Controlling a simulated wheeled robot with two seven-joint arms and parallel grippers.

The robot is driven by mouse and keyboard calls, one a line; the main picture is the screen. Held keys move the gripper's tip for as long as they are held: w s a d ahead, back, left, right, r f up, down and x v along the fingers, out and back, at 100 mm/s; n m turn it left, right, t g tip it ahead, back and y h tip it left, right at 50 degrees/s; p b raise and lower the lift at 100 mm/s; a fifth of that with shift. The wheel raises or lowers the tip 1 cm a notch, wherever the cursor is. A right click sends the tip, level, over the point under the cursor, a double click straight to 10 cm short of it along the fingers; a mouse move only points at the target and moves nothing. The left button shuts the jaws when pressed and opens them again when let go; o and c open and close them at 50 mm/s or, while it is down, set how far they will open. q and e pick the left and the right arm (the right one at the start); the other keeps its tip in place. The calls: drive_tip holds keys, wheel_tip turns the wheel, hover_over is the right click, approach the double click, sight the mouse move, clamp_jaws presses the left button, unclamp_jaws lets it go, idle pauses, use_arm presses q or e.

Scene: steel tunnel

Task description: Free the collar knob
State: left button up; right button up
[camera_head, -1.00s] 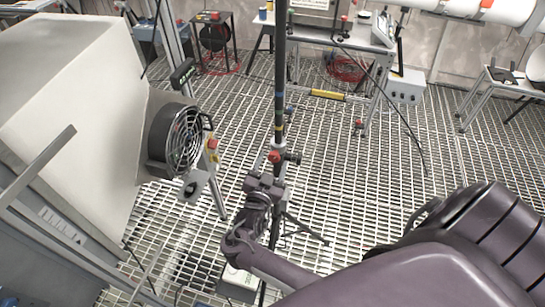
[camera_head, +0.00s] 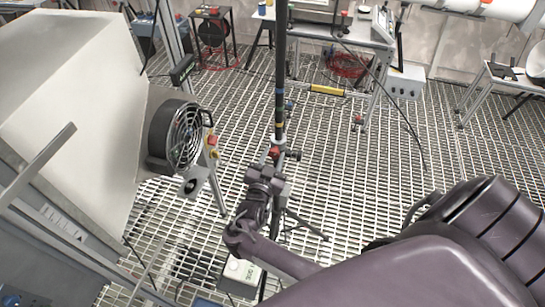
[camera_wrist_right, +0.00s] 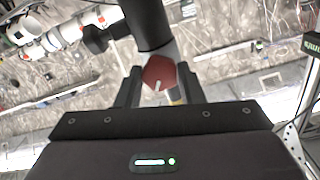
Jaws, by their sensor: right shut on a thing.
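A dark upright pole (camera_head: 281,80) on a tripod stand rises in the middle of the head view. A collar with a red knob (camera_head: 274,152) sits low on it, and a black knob (camera_head: 294,155) sticks out to the right. My right gripper (camera_head: 267,170) reaches the collar from below and in front. In the right wrist view, the red knob (camera_wrist_right: 158,73) with a white mark sits between the two fingers (camera_wrist_right: 158,88), and the gripper is shut on it. The dark pole passes just above it. My left gripper is not in view.
A round caged fan (camera_head: 187,137) on a large pale duct stands left of the pole. A white box (camera_head: 240,274) lies on the grated floor near the tripod. A bench (camera_head: 345,32) stands behind. The floor right of the pole is mostly clear.

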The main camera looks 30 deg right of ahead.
drive_tip(key=n, duration=0.3)
drive_tip(key=shift+n, duration=0.4)
drive_tip(key=shift+n+p, duration=0.3)
drive_tip(key=shift+n, duration=1.9)
drive_tip(key=o, duration=1)
